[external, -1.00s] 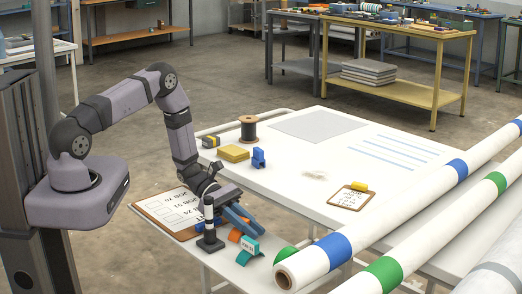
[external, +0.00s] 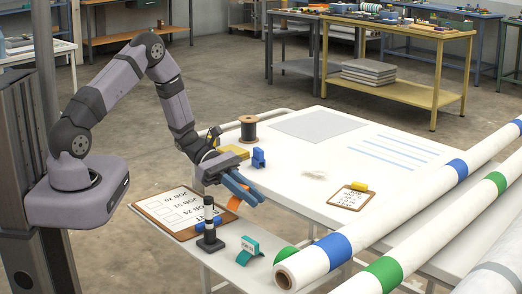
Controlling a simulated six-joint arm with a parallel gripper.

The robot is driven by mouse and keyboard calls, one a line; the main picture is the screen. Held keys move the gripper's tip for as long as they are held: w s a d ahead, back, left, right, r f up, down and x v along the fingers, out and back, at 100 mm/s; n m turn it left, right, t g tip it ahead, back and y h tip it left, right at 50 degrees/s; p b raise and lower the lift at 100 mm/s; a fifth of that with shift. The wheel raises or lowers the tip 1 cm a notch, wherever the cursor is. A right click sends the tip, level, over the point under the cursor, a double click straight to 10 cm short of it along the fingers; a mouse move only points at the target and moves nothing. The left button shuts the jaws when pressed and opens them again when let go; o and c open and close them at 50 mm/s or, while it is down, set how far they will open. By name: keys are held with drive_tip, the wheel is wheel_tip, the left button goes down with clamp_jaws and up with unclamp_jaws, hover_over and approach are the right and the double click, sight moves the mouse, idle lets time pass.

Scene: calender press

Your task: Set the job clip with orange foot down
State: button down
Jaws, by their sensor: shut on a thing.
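My gripper (external: 252,196) has long blue fingers and is shut on an orange piece (external: 234,203), taken to be the job clip with orange foot. A teal job clip (external: 250,247) stands on the white shelf below. A blue piece (external: 205,223), perhaps another clip, is partly hidden behind a black and white post (external: 209,240). A clipboard with a job list (external: 165,212) lies to the left.
Large white rolls with blue and green bands (external: 330,250) block the right front. On the table stand a wire spool (external: 248,129), a yellow block (external: 233,151), a blue object (external: 258,158) and a small clipboard (external: 350,197). The table's middle is mostly clear.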

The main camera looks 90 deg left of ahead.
wheel_tip(320, 180, up, 18)
drive_tip(key=n+t+y+b, duration=0.3)
drive_tip(key=n+y+b, duration=0.2)
drive_tip(key=n+y, duration=0.25)
hover_over(329, 171)
wheel_tip(329, 171, down, 4)
drive_tip(key=shift+y, duration=0.25)
drive_tip(key=shift+f, duration=5.35)
drive_tip(key=shift+f+b, duration=0.1)
drive_tip(key=shift+b, duration=0.25)
drive_tip(key=shift+f, duration=0.15)
drive_tip(key=c, duration=1.7)
unclamp_jaws()
drive_tip(key=shift+c, duration=0.2)
